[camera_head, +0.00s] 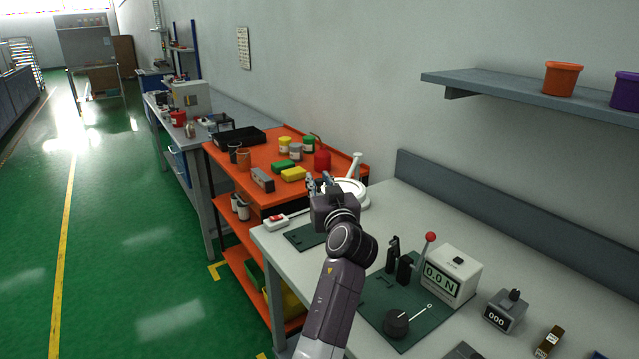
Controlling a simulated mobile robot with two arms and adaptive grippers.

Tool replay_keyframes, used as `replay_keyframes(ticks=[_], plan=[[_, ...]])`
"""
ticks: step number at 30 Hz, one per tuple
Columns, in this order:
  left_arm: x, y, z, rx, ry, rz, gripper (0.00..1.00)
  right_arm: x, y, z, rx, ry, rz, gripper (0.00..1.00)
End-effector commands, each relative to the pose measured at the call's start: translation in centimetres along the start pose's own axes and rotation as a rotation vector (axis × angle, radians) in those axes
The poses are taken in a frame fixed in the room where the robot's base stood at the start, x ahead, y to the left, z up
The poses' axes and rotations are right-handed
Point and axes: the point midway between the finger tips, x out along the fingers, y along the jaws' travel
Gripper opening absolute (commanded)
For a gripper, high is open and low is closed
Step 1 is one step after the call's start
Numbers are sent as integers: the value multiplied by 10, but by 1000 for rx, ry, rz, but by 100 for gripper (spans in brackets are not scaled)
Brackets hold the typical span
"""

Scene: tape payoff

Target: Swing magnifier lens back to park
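The magnifier has a white round lens head (358,197) and a white upright post (355,165). It stands at the far left end of the grey workbench (405,203), by the orange cart. My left gripper (319,183) is at the left edge of the lens head and covers part of it. Its fingers point away from the camera. Whether they touch the rim, or are closed on it, cannot be made out. My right gripper is out of view.
On the bench are a green mat (372,308) with a red-knobbed lever stand (430,238), a force display (451,276) and a counter (505,311). A red-and-white switch box (277,222) lies left of my gripper. The orange cart (222,160) carries jars and blocks.

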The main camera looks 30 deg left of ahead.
Motion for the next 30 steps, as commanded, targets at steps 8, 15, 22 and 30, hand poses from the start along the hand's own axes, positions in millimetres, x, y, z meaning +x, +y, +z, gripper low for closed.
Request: replay_keyframes(ticks=[8,15,22,30], plan=[[0,0,0,1,0,0,34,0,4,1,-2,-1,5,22],[0,0,-15,-4,2,0,34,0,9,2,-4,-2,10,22],[0,0,-60,-5,3,0,34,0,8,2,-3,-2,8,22],[0,0,-95,-2,1,1,34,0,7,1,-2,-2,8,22]])
